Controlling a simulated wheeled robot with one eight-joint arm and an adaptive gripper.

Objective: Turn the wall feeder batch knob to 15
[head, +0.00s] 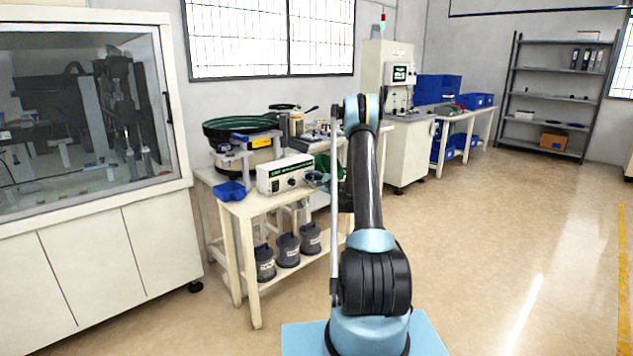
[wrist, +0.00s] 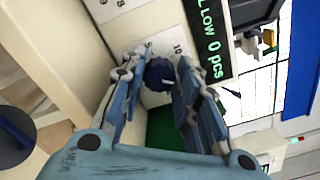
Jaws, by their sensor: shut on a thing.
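The batch knob (wrist: 159,74) is a dark blue round knob on the pale front panel of the feeder control box, in the wrist view. My gripper (wrist: 158,66) has its two blue-grey fingers on either side of the knob and is shut on it. The display (wrist: 208,38) reads "LOW 0 pcs" in part. In the head view the control box (head: 274,186) stands at the bench's front edge, with my gripper (head: 316,180) at its right end.
A green bowl feeder (head: 240,126) stands behind the box. A small blue bin (head: 230,191) is to its left. Several dark pots (head: 288,250) stand on the bench's lower shelf. A glazed machine cabinet (head: 85,230) is at left. The floor at right is clear.

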